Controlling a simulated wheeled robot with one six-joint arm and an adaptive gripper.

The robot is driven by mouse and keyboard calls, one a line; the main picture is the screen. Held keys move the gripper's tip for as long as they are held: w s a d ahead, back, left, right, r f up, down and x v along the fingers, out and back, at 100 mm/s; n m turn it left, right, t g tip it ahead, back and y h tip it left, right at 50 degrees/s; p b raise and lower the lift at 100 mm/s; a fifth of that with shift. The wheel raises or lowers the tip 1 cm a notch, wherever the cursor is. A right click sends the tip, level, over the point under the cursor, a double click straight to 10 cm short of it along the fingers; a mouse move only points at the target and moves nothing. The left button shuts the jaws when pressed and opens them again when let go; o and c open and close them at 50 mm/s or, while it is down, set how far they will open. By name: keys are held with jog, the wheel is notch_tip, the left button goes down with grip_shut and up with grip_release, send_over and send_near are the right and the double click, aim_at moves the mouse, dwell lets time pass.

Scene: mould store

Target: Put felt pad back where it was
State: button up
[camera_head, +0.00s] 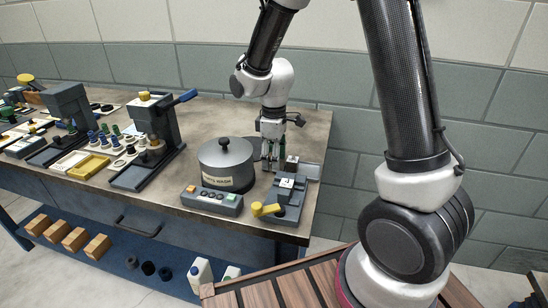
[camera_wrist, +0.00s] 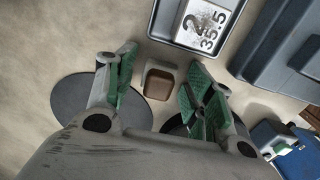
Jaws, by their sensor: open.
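My gripper (camera_head: 271,150) is open beside the grey lidded pot, over the right part of the bench. In the wrist view its green-padded fingers (camera_wrist: 164,72) are spread around a small light-grey block with a brown face (camera_wrist: 158,84), with gaps on both sides. I cannot tell whether this block is the felt pad. A flat dark disc (camera_wrist: 72,100) lies beside and partly behind the left finger. Another dark round thing is mostly hidden behind the right finger.
The grey pot (camera_head: 226,165) stands left of the gripper. A button box (camera_head: 211,200) and a yellow-knobbed fixture (camera_head: 287,199) are in front. A tray with a numbered plate (camera_wrist: 202,25) is close by. Presses and small parts fill the left bench.

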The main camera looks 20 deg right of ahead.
notch_tip(320, 180, up, 12)
jog(key=s+d+r+m+t, duration=0.2)
jog(key=s+d+r+m, duration=0.2)
jog(key=s+d, duration=0.3)
jog(key=s+d+r+m+t, duration=0.2)
jog(key=s+d+r+m, duration=0.3)
jog(key=s, duration=1)
jog(key=d+m, duration=0.2)
jog(key=shift+d, duration=0.3)
jog(key=shift+w+r, duration=0.1)
jog(key=shift+c, duration=0.4)
